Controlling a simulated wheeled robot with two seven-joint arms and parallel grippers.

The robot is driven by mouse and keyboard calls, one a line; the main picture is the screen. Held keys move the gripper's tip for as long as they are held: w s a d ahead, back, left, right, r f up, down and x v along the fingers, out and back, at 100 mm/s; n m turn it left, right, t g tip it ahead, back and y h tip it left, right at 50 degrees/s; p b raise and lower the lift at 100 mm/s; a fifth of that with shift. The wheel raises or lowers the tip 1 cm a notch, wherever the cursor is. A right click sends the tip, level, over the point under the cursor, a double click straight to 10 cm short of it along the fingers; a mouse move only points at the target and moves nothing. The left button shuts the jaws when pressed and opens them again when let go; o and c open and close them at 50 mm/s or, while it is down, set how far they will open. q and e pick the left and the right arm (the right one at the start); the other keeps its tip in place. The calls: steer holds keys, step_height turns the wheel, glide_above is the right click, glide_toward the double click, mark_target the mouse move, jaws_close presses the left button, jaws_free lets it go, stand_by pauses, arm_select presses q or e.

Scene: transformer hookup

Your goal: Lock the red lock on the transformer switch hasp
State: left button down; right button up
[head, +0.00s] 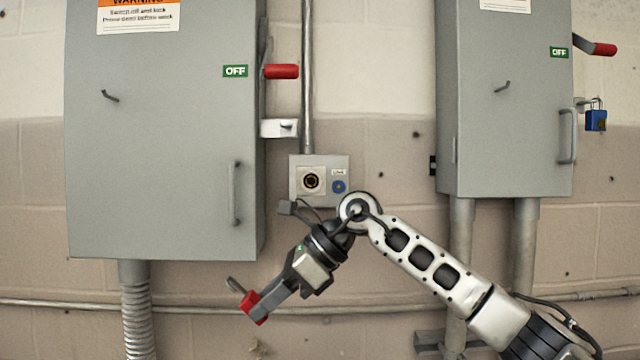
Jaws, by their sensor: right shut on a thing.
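My right gripper (258,303) is shut on the red lock (250,303), below the left grey switch box. The lock's grey shackle (235,284) points up and to the left; I cannot tell whether it is open. The left switch box (165,150) has an OFF label and a red-handled lever (281,71) on its right side. Its pale hasp (279,128) sticks out below the lever and carries no lock. The red lock is well below and to the left of this hasp, apart from it. My left gripper is not in view.
A second grey box (505,110) at right, also marked OFF, has a blue padlock (596,120) on its hasp. A small outlet box (319,177) and a vertical conduit (307,80) lie between the boxes. A horizontal pipe (60,303) crosses the wall low down.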

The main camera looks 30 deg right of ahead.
arm_select(q)
steer(key=b, duration=0.1)
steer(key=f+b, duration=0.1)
steer(key=b, duration=0.1)
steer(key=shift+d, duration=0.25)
arm_select(e)
steer(key=s+d+r+m+t+h, duration=0.1)
steer(key=d+r+m+t+h, duration=0.1)
steer(key=r+m+h, duration=0.3)
steer(key=s+d+r+m+t+h, duration=0.1)
steer(key=r+m+t+h, duration=0.3)
steer(key=r, duration=0.7)
steer(key=s+d+r+m+t+h, duration=0.1)
steer(key=d+r+m+t+h, duration=0.3)
steer(key=r+m+h, duration=0.4)
steer(key=shift+m, duration=0.5)
steer(key=shift+s+d, duration=0.1)
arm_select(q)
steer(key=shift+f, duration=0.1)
arm_select(e)
steer(key=shift+f, duration=0.1)
